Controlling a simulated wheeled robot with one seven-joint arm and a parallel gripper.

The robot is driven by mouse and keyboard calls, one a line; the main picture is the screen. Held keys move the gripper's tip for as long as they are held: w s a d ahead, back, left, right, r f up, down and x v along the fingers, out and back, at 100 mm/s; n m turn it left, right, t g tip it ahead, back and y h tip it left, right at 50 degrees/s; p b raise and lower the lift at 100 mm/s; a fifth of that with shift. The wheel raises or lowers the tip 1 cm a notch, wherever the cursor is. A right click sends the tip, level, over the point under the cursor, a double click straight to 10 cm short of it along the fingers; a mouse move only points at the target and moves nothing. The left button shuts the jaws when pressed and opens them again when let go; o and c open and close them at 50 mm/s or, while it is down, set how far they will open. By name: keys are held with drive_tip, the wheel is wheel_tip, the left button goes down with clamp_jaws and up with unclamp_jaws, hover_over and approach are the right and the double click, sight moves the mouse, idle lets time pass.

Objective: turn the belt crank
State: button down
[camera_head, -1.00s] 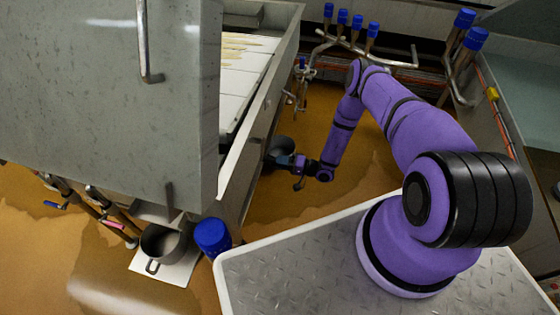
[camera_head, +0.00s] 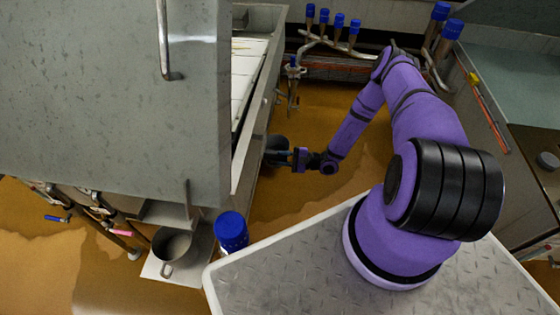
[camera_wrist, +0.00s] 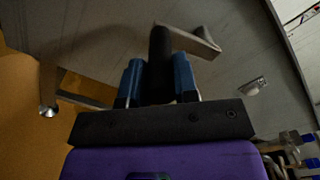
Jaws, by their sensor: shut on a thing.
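The belt crank shows in the wrist view as a black upright grip (camera_wrist: 159,55) and a grey metal crank arm (camera_wrist: 205,42) reaching right from near its top. My gripper (camera_wrist: 158,80) has its two blue fingers closed on either side of the black grip. In the head view my gripper (camera_head: 284,159) is at the side of the belt table (camera_head: 262,105), low beside its long metal wall. The crank itself is too small and dark to make out there. A white belt (camera_head: 246,72) lies in the table.
A large grey metal housing (camera_head: 110,90) fills the left. A pot (camera_head: 171,243) stands on a low shelf, beside a blue-topped thing (camera_head: 232,231). Blue-capped pipes (camera_head: 340,22) line the back. Open orange-brown floor (camera_head: 310,190) lies right of the table.

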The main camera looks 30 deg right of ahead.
wheel_tip(320, 180, up, 3)
drive_tip(key=m, duration=0.4)
drive_tip(key=shift+r+m, duration=0.15)
drive_tip(key=shift+m, duration=0.15)
drive_tip(key=r+m, duration=0.1)
drive_tip(key=m, duration=0.1)
drive_tip(key=shift+w+d+r+m, duration=0.1)
drive_tip(key=shift+w+r+m, duration=0.05)
drive_tip(key=shift+r+m, duration=0.2)
drive_tip(key=m, duration=0.1)
drive_tip(key=r, duration=0.1)
drive_tip(key=m, duration=0.1)
drive_tip(key=shift+w+d+r+m, duration=0.3)
drive_tip(key=shift+w+r+m, duration=0.05)
drive_tip(key=shift+w, duration=0.05)
drive_tip(key=w+d+r+m, duration=0.3)
drive_tip(key=w+m, duration=0.2)
drive_tip(key=m, duration=0.5)
drive_tip(key=shift+d+m, duration=0.25)
drive_tip(key=shift+m, duration=0.05)
drive_tip(key=shift+w, duration=0.15)
drive_tip(key=c, duration=0.9)
unclamp_jaws()
